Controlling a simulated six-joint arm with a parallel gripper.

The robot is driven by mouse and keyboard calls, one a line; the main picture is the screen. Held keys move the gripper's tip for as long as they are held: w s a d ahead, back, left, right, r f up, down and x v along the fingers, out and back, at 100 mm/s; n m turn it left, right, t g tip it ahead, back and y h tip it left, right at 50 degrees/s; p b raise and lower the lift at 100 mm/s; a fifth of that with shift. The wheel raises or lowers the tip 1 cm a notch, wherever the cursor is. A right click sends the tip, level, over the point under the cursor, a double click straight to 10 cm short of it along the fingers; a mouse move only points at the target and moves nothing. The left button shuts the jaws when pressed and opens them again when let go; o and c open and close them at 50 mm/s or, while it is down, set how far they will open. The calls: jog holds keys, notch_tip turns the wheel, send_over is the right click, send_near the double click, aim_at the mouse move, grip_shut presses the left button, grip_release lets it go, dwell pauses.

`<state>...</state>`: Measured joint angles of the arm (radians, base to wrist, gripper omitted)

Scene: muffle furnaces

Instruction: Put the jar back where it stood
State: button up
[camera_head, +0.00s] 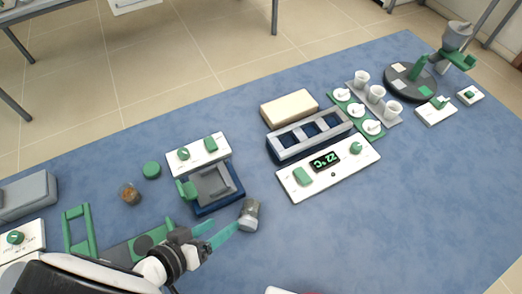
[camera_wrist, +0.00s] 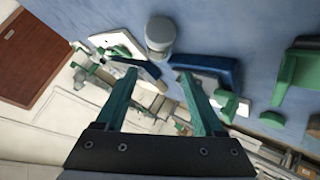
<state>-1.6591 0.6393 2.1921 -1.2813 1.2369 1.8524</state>
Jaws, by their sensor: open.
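A small grey jar (camera_head: 249,214) is on the blue bench top, close to the front right corner of a dark blue device with a grey top (camera_head: 214,184). In the wrist view the jar (camera_wrist: 160,36) shows as a grey cylinder just beyond the fingertips, roughly centred between them. My gripper (camera_head: 225,224) is open, its teal fingers pointing at the jar with a gap to it; it also shows empty in the wrist view (camera_wrist: 157,73). A second small jar with brown contents (camera_head: 130,194) stands further left, near a round green lid (camera_head: 152,170).
A white control panel (camera_head: 198,154) stands behind the blue device. A white unit with a display (camera_head: 328,167) and a block with dark blue wells (camera_head: 309,135) are to the right. White cups (camera_head: 376,93) and a dark round plate (camera_head: 411,82) are far right. The front right bench is clear.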

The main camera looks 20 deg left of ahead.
aim_at(244, 211)
jog(key=x, duration=1.1)
jog(key=shift+s+d, duration=0.2)
grip_shut()
